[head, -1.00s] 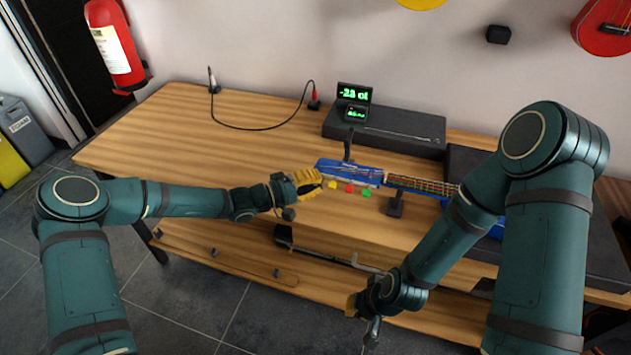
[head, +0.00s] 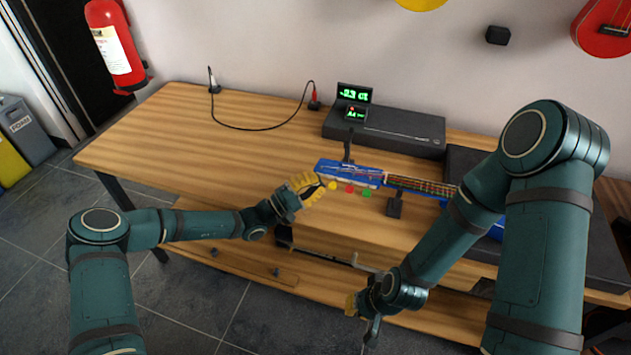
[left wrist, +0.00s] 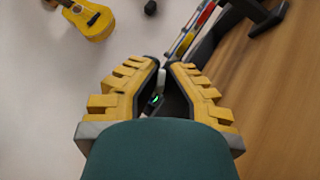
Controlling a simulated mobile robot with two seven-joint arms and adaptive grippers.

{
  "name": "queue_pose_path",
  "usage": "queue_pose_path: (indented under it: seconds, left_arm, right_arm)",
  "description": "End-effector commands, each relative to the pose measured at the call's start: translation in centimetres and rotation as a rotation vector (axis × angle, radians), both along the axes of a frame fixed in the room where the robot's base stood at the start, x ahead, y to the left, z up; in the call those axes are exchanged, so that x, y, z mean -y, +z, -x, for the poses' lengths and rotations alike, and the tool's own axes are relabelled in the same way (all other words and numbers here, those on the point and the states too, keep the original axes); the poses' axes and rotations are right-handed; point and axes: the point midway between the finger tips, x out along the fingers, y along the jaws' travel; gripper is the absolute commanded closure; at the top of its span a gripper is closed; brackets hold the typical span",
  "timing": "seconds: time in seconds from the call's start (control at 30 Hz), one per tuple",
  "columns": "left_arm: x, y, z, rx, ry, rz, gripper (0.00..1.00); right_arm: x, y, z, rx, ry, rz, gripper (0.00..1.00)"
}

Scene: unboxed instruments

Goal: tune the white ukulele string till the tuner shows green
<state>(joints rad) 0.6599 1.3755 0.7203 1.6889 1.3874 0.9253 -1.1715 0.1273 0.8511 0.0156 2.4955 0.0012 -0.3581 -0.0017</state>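The blue ukulele (head: 350,172) lies on the bench, its headstock toward the left and its strings running right. Yellow (head: 333,186), red (head: 349,189) and green (head: 367,192) pegs stick out along the headstock's front side. My left gripper (head: 314,185) is at the headstock's left end. In the left wrist view its fingertips are close together, with a small white peg (left wrist: 161,80) between them; the head view hides this peg. The tuner (head: 354,94) shows green characters, apparently a negative cent reading. My right gripper (head: 360,318) hangs in front of the bench, its fingers unclear.
A black case (head: 385,130) stands behind the ukulele, beside the tuner. A dark stand (head: 395,204) is under the neck. A cable (head: 260,127) lies at the back. The bench's left part (head: 190,150) is clear.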

Motion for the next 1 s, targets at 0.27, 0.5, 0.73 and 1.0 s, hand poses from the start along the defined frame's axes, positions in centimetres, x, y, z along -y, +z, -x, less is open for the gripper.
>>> queue_pose_path:
  seconds: [0.27, 0.5, 0.73, 1.0]
  left_arm:
    - [0.03, 0.04, 0.00, -0.035, 0.000, 0.108, 1.00]
    - [0.04, 0.06, 0.01, -0.044, -0.001, 0.136, 1.00]
    - [0.03, 0.06, 0.00, -0.044, -0.001, 0.136, 1.00]
    - [0.01, 0.05, 0.00, -0.043, -0.001, 0.135, 0.65]
  right_arm:
    - [-0.01, 0.19, 0.05, -0.001, 0.000, 0.000, 1.00]
    - [-0.01, 0.22, 0.05, -0.001, 0.000, 0.000, 1.00]
    - [0.00, 0.22, 0.05, -0.001, 0.000, 0.000, 1.00]
    - [-0.01, 0.21, 0.04, -0.001, 0.000, 0.000, 1.00]
